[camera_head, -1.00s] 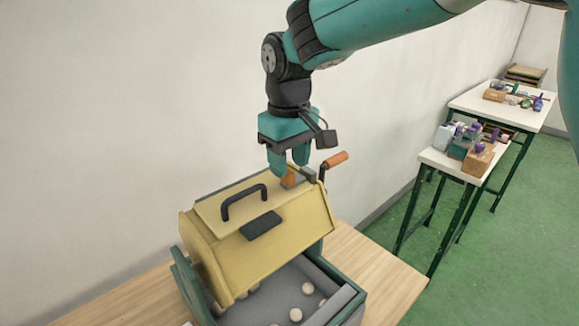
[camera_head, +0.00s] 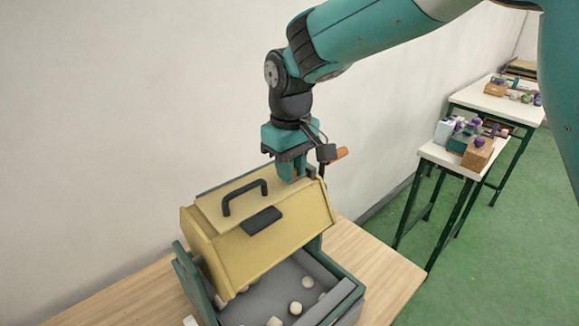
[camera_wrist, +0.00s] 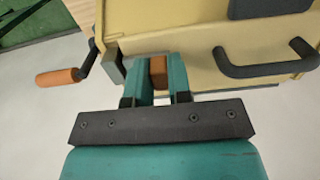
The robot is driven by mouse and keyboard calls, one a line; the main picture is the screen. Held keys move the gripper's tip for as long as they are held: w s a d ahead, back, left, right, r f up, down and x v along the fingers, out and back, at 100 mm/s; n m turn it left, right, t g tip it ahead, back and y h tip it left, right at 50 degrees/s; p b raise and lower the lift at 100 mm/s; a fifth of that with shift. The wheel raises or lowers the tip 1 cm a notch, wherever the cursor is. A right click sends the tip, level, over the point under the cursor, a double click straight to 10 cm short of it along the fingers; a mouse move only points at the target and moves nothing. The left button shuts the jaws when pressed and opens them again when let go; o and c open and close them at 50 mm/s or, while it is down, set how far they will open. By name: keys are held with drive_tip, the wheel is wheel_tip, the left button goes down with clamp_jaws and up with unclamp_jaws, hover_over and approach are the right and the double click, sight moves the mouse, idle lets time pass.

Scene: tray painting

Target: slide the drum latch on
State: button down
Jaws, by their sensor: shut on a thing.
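The yellow drum (camera_head: 290,222) sits tilted in a green frame, with a black handle (camera_head: 262,184) and a dark plate on its top panel. My gripper (camera_head: 291,177) points down at the drum's upper right end. In the wrist view, its teal fingers (camera_wrist: 160,80) are shut on the orange latch knob (camera_wrist: 158,71). The fingers hide most of the knob, and in the head view it is hidden. A grey metal block (camera_wrist: 112,64) stands just left of the fingers in the wrist view. I cannot tell how far the latch is across.
A crank with an orange grip (camera_wrist: 58,77) sticks out close beside my gripper. The grey tray (camera_head: 262,298) below the drum holds several pale pieces. The wooden table (camera_head: 392,279) is bare at right. White side tables (camera_head: 447,160) with small items stand farther right.

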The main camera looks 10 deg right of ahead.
drive_tip(key=shift+w+d, duration=0.8)
drive_tip(key=shift+d, duration=0.25)
drive_tip(key=c, duration=1)
unclamp_jaws()
drive_tip(key=shift+w+d, duration=0.1)
drive_tip(key=shift+d, duration=0.1)
drive_tip(key=shift+c, duration=0.2)
drive_tip(key=shift+a, duration=0.15)
drive_tip(key=shift+r, duration=0.2)
wheel_tip(320, 180, up, 17)
drive_tip(key=b, duration=0.2)
